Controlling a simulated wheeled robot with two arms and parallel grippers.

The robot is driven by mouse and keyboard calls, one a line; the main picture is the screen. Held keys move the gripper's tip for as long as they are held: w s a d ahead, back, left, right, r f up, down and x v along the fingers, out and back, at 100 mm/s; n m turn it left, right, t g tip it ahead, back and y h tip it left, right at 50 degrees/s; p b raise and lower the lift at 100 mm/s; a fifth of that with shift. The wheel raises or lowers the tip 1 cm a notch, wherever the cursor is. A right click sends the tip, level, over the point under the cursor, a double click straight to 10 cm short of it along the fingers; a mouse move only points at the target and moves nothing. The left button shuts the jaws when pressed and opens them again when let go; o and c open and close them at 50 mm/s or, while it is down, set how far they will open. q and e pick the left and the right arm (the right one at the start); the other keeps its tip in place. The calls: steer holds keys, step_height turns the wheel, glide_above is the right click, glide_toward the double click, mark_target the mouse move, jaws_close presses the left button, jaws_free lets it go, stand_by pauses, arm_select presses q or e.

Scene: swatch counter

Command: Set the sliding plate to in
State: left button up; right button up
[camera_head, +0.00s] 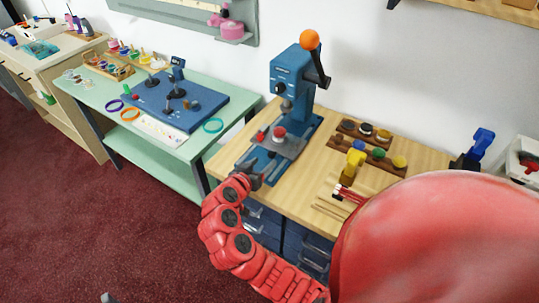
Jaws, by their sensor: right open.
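The blue press (288,75) stands on the wooden counter, with an orange ball on top and a dark lever on its right side. A grey sliding plate (291,147) with red knobs lies on the press's blue base, below the press head. How far in the plate sits is hard to tell. My right gripper (250,174) is open and empty at the front of the base, in front of the plate and apparently apart from it. It covers part of the base's front edge. My left gripper cannot be made out.
Racks of coloured pots (378,153) and a yellow-topped stamp (353,164) stand right of the press. A green table (100,97) with a blue board (180,100) is to the left. Blue drawers (263,221) are under the counter. The red carpet at left is clear.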

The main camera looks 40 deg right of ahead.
mark_target(270, 156)
steer(key=p+x, duration=0.1)
steer(key=x, duration=0.3)
steer(key=shift+w+d+r, duration=0.1)
steer(key=shift+w+d, duration=0.05)
steer(key=shift+d, duration=0.1)
steer(key=shift+w+d+f, duration=0.3)
steer(key=shift+d+f, duration=0.1)
steer(key=shift+d, duration=0.1)
jaws_close()
stand_by(0.8)
